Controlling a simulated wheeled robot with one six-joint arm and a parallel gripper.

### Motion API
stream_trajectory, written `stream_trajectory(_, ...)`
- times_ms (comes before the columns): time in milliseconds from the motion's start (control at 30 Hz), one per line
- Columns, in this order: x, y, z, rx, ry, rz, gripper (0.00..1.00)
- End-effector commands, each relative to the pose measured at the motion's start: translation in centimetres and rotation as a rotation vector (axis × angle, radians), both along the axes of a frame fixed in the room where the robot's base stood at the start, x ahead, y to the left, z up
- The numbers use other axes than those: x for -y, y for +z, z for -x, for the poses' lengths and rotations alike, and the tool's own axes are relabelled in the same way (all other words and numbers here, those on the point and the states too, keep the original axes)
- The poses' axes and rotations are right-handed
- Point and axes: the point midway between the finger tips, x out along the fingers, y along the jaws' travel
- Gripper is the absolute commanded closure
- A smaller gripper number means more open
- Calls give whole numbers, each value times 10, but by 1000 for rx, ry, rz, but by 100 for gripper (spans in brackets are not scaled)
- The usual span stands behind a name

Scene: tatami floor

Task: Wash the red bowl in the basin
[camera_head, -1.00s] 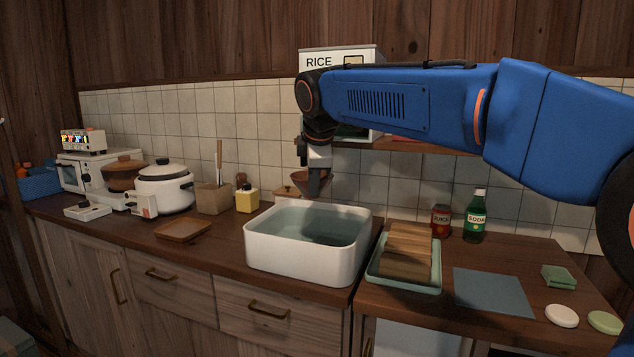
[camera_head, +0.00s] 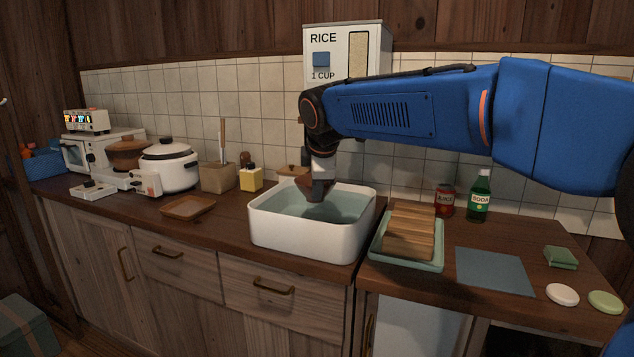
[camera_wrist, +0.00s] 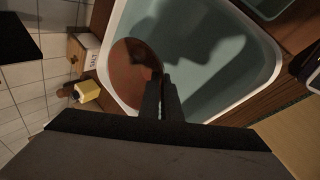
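The white basin (camera_head: 308,238) stands on the counter with water (camera_head: 348,203) in it. My gripper (camera_wrist: 162,88) is shut on the rim of the red bowl (camera_wrist: 132,72). In the head view the red bowl (camera_head: 318,191) looks dark and hangs tilted below my gripper, inside the basin's outline near its back. I cannot tell whether the bowl touches the water. In the wrist view the fingers hide part of the bowl's edge, and the basin (camera_wrist: 270,62) surrounds it at the right.
A green tray (camera_head: 405,263) with a wooden slatted piece (camera_head: 410,230) stands right of the basin. A yellow bottle (camera_head: 250,180) and a wooden utensil holder (camera_head: 217,177) stand behind left. A brown square tray (camera_head: 188,208) lies left. A rice dispenser (camera_head: 343,52) is behind my arm.

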Motion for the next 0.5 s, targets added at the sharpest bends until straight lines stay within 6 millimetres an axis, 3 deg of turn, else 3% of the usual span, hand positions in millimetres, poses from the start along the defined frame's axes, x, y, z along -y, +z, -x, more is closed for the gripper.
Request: stream_trajectory(500, 0, -37, 0, 0, 0, 0, 100)
